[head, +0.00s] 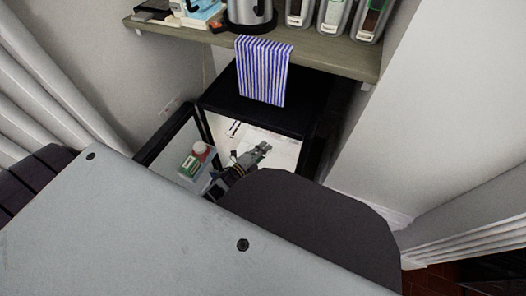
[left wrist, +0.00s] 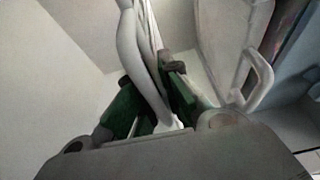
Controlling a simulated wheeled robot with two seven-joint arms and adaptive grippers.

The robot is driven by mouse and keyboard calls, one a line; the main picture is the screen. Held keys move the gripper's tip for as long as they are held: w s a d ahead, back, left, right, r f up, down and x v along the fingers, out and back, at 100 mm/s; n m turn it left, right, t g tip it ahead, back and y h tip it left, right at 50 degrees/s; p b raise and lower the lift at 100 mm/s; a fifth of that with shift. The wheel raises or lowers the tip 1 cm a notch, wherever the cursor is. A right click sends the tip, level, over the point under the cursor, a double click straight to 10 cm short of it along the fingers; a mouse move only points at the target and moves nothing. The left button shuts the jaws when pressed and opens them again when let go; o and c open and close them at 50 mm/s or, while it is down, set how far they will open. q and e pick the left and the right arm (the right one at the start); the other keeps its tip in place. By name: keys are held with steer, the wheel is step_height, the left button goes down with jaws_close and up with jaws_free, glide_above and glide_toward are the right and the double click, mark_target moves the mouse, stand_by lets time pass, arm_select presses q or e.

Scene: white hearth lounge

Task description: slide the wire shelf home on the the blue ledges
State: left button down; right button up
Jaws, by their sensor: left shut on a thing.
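The small black fridge (head: 270,110) stands open under the wooden counter, with a bright white interior. My left gripper (head: 264,148) reaches into its opening. In the left wrist view its green fingers (left wrist: 153,95) are closed on a pale, rod-like part of the wire shelf (left wrist: 146,58). Faint lines of the shelf show inside the fridge in the head view (head: 278,138), but its edges are washed out. I cannot make out the blue ledges or whether the shelf touches them. My right gripper is not in view.
The fridge door (head: 168,136) is swung open to the left. Its rack holds a green-labelled container (head: 190,165) and a red-and-white one, close to my left arm. A striped towel (head: 264,70) hangs over the fridge top from the counter (head: 325,55). A white wall stands at right.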

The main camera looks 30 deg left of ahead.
mark_target(268, 141)
arm_select(q)
steer(key=shift+w+a+r+b, duration=0.1)
steer(key=shift+w+b, duration=0.55)
steer(key=shift+w, duration=1.25)
steer(key=c, duration=1.5)
jaws_free()
steer(key=shift+f, duration=0.2)
steer(key=shift+s, duration=0.1)
